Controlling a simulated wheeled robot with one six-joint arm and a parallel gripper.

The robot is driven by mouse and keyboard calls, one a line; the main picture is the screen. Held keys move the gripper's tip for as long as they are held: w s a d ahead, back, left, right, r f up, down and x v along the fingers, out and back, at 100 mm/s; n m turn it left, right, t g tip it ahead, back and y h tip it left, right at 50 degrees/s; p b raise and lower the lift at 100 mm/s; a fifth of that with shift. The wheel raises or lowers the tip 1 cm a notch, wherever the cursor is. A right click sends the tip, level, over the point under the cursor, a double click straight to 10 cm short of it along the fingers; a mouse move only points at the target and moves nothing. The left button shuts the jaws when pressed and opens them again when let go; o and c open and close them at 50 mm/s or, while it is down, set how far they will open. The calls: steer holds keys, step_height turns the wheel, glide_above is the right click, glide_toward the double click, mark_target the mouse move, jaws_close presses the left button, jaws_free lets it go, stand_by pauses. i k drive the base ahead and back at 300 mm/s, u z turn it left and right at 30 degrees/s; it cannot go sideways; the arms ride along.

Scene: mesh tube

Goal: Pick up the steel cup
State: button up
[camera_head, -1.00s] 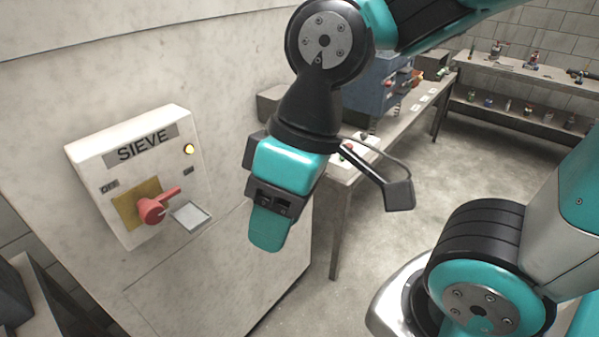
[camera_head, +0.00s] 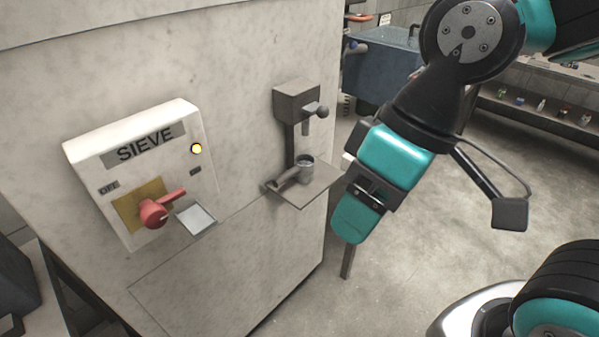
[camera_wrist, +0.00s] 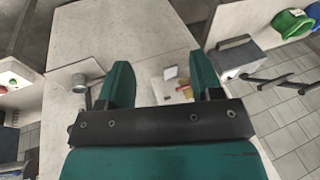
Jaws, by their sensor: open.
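My gripper (camera_head: 352,222) is right of the shelf in the head view, pointing down, apart from the cup. In the wrist view my two teal fingers (camera_wrist: 164,88) are spread with nothing between them.
The dispenser (camera_head: 297,102) with its small handle overhangs the cup. A white SIEVE box (camera_head: 140,170) with a red lever (camera_head: 157,208) and lit yellow lamp is on the left wall. A blue machine (camera_head: 385,68) stands behind.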

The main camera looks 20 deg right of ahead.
mark_target(303, 170)
steer(key=k, duration=1.2)
steer(key=z, duration=0.85)
steer(key=i, duration=1.2)
steer(key=u, duration=1.05)
steer(key=i, duration=0.85)
steer(key=u, duration=0.2)
